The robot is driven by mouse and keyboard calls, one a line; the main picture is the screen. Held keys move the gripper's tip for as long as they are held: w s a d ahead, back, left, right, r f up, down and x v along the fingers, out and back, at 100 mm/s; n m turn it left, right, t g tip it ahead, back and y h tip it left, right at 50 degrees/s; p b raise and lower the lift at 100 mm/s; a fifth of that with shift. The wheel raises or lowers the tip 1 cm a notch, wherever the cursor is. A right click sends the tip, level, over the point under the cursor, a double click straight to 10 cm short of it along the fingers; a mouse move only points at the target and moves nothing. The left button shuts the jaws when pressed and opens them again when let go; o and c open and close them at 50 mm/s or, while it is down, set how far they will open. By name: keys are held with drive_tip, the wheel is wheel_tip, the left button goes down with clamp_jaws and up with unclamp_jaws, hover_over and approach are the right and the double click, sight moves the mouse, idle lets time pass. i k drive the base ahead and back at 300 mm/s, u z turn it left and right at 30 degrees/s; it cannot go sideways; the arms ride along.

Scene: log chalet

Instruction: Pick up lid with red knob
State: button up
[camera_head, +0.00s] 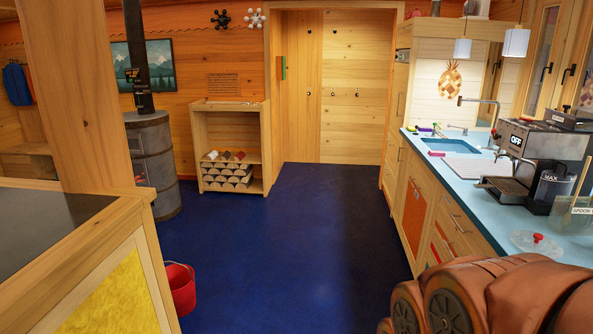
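The lid with the red knob (538,239) lies on the light-blue counter at the right, near the counter's front edge. It looks clear and round, with a small red knob on top. My brown arm fills the lower right corner, just below and in front of the lid in the picture. My gripper is not visible in this view.
The blue counter (478,178) runs along the right with a sink (450,146) and an espresso machine (535,155) behind the lid. A red bucket (180,289) stands by the wooden cabinet at left. The dark blue floor (280,240) between is clear.

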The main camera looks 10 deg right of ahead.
sight(528, 241)
drive_tip(key=z, duration=1.65)
